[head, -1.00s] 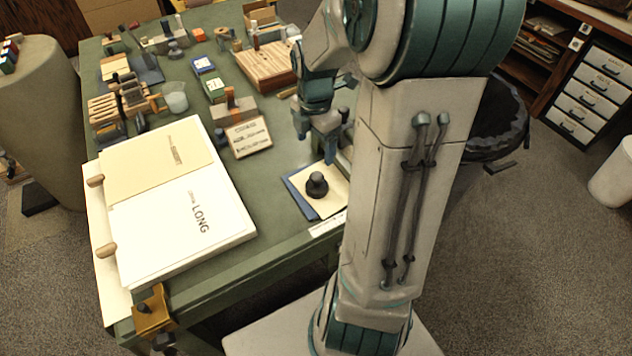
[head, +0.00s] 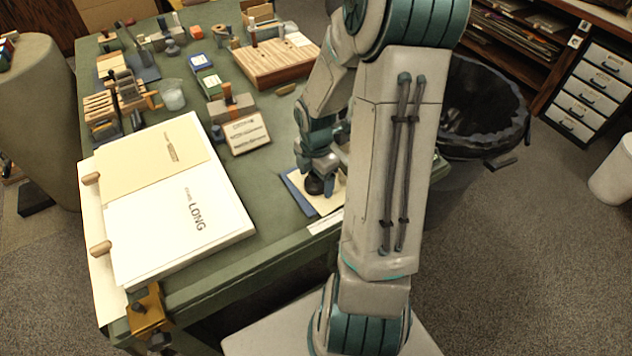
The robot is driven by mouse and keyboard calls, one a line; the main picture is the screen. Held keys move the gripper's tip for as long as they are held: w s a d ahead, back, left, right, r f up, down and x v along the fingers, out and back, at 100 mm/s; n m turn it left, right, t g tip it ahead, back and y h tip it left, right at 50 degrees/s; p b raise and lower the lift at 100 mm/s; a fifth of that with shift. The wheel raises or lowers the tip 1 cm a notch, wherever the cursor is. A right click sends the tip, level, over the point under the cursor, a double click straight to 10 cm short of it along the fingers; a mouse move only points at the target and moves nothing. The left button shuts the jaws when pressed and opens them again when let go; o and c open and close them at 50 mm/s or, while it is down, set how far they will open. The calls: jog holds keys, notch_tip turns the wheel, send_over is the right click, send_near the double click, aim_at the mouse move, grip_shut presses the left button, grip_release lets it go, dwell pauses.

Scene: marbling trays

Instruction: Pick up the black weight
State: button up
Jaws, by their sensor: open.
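The black weight (head: 314,186) stands on a cream sheet over a blue sheet (head: 303,199) near the front right edge of the green table. My gripper (head: 319,174) is open, pointing down over the weight, with its fingers at the weight's top. The fingers hide the weight's knob and upper part; only its dark lower part shows. I cannot tell whether the fingers touch it.
A white board with papers (head: 170,215) lies to the left. A small lettered block (head: 246,133) and a wooden slatted board (head: 275,65) are behind. A brass clamp (head: 148,311) sits at the front corner. Bare green table lies between the board and the sheets.

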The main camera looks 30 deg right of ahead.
jog(key=shift+f, duration=0.15)
jog(key=c, duration=1.5)
